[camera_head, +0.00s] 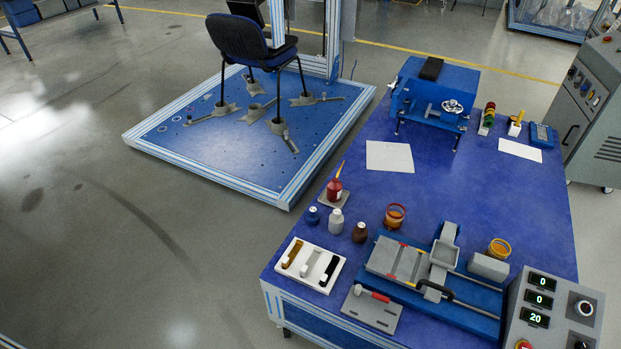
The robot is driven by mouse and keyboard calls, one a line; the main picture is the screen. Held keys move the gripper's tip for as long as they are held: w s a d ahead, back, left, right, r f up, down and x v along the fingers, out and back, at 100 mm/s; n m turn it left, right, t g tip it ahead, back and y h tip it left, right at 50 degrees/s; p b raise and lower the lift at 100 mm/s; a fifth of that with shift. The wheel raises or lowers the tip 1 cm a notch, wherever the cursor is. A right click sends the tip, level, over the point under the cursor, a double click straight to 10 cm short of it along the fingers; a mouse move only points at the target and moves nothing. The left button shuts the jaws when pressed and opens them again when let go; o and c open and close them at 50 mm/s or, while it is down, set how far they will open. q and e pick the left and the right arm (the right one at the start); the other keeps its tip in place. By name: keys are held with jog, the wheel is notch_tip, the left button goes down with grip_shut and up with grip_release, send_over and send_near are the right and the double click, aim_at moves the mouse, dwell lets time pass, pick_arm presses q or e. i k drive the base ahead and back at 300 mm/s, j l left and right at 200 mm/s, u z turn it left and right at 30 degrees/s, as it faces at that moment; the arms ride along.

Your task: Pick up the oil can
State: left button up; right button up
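The oil can (334,189) is a small red can with a thin yellow-orange spout pointing up. It stands upright on a small grey pad near the left edge of the blue-topped table (500,215). Nothing covers it. Neither my left nor my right gripper shows in the head view.
Blue, white and brown bottles (336,221) stand just in front of the can. A white tray (329,285), a grey slide fixture (400,262) and a control box (550,312) are nearer. A paper sheet (390,156) lies behind. A chair (245,40) stands on a blue platform beyond.

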aim_at(335, 185)
jog(key=i+j, duration=0.2)
jog(key=j, duration=0.15)
jog(key=i+j, duration=0.4)
jog(key=j, duration=0.25)
jog(key=z, duration=1.45)
